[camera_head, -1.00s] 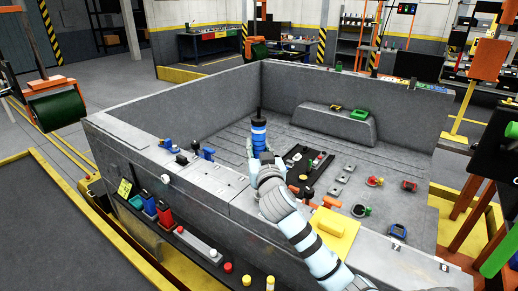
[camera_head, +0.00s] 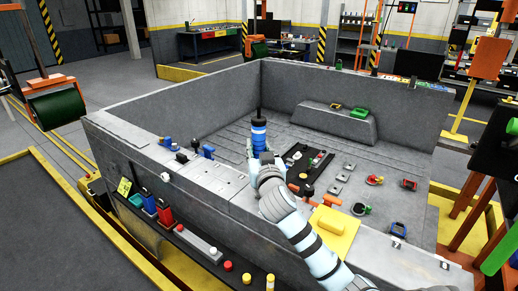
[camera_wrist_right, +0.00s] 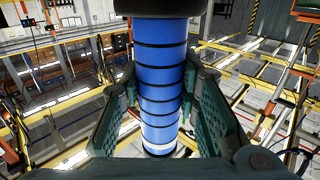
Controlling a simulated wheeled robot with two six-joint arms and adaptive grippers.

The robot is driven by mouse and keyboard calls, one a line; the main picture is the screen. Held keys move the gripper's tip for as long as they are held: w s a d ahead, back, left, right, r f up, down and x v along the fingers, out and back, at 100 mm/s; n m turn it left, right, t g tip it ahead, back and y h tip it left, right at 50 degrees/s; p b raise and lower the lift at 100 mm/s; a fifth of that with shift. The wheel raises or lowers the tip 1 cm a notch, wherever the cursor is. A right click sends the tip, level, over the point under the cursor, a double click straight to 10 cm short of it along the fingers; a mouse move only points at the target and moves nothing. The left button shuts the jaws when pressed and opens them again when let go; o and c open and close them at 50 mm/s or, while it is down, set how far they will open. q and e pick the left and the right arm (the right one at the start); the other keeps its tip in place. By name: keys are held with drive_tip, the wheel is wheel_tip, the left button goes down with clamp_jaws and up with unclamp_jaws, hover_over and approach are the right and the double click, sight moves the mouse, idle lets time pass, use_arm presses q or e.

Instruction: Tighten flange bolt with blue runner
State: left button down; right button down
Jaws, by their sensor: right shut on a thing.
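The blue runner (camera_head: 259,137) is a blue cylinder with dark rings and a dark upper end. It stands upright above the inner side of the grey bed's front wall. My right gripper (camera_head: 258,154) is shut around it. In the right wrist view the runner (camera_wrist_right: 161,85) sits between the two green finger pads of the gripper (camera_wrist_right: 165,105), with a pale ring near its far end. Its far tip is hard to make out. I cannot tell which small part is the flange bolt. My left gripper is not in view.
The grey bed (camera_head: 205,88) has high walls. A red holder (camera_head: 165,215) hangs outside. The bed's left floor is mostly clear.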

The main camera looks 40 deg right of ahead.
drive_tip(key=shift+f+b, duration=0.9)
drive_tip(key=shift+f, duration=0.3)
idle(1.1)
drive_tip(key=shift+a+f, duration=0.1)
drive_tip(key=shift+f, duration=0.05)
drive_tip(key=shift+f, duration=0.15)
idle(0.5)
drive_tip(key=shift+f+b, duration=0.35)
drive_tip(key=shift+b, duration=0.15)
